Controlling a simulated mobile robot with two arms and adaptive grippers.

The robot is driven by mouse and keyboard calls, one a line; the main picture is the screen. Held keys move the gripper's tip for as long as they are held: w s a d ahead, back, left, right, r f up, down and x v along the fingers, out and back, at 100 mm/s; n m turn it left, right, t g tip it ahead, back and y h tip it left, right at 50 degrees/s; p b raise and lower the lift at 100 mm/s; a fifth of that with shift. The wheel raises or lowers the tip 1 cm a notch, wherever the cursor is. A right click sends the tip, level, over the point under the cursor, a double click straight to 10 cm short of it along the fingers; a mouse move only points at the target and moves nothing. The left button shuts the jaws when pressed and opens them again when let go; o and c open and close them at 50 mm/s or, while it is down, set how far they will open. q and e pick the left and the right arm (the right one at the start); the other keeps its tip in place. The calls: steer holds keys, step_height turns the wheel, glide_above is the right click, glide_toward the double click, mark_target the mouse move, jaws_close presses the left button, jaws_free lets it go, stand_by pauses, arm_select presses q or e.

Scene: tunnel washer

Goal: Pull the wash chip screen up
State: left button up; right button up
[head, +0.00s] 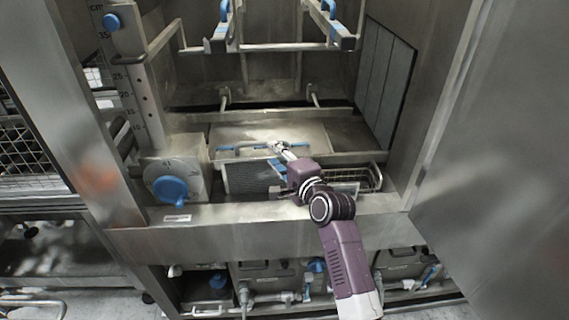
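The wash chip screen appears to be the dark mesh panel (247,179) set in the tub floor inside the machine. A blue handle bar (240,148) runs across above it, in front of a flat metal plate (270,133). My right arm reaches in from the lower right, and my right gripper (277,147) is at the right part of the blue bar. The gripper is small in the picture, so I cannot tell whether its fingers are closed on the bar. My arm hides part of the screen's right side. My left gripper is not in view.
A blue knob (170,190) on a dial stands left of the screen, and a wire basket (366,178) lies to the right. A rack with blue handles (222,40) hangs above. The steel front sill (180,240) and a large panel (505,170) at right bound the opening.

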steer(key=v, duration=0.5)
steer(key=shift+s, duration=0.15)
